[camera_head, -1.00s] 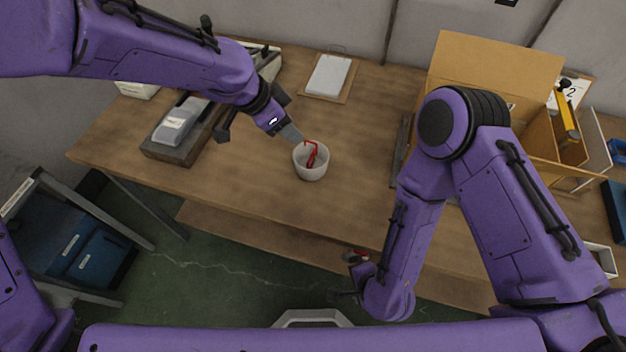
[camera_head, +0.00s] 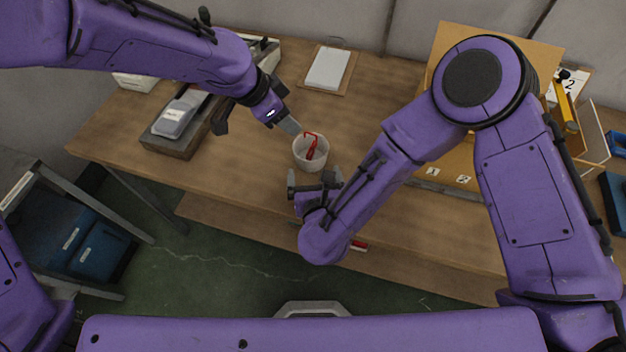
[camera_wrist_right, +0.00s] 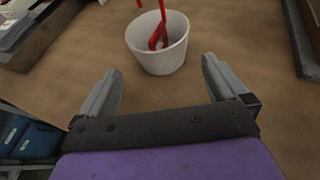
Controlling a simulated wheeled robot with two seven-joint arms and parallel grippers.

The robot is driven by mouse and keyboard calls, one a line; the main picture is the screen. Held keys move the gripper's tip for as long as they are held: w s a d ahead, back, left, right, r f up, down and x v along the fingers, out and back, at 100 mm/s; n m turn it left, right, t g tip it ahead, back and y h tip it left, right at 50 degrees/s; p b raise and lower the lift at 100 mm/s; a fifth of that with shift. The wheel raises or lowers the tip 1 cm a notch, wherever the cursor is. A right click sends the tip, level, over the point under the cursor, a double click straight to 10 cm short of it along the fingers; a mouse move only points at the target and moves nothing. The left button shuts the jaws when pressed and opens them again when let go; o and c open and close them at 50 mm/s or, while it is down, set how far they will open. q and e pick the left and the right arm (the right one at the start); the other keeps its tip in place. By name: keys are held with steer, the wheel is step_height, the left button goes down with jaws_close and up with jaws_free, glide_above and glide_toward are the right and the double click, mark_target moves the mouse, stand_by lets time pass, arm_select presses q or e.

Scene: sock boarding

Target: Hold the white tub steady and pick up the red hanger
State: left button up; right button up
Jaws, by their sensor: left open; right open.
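The white tub (camera_head: 310,162) stands upright on the wooden table, and it also shows in the right wrist view (camera_wrist_right: 160,60). The red hanger (camera_head: 312,146) leans inside the tub with its hooked end above the rim; in the right wrist view its lower part (camera_wrist_right: 158,38) shows inside the tub. My left gripper (camera_head: 295,130) is at the tub's upper left rim, open; whether it touches the tub I cannot tell. My right gripper (camera_wrist_right: 162,88) is open and empty just in front of the tub, and it shows below the tub in the head view (camera_head: 315,180).
A clipboard (camera_head: 328,70) lies behind the tub. A cardboard organizer (camera_head: 495,50) stands at right, partly hidden by my right arm. The table around the tub is mostly clear.

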mark_target(312, 164)
steer(key=x, duration=0.8)
steer(key=shift+w+f, duration=0.2)
steer(key=shift+w, duration=0.1)
steer(key=c, duration=0.7)
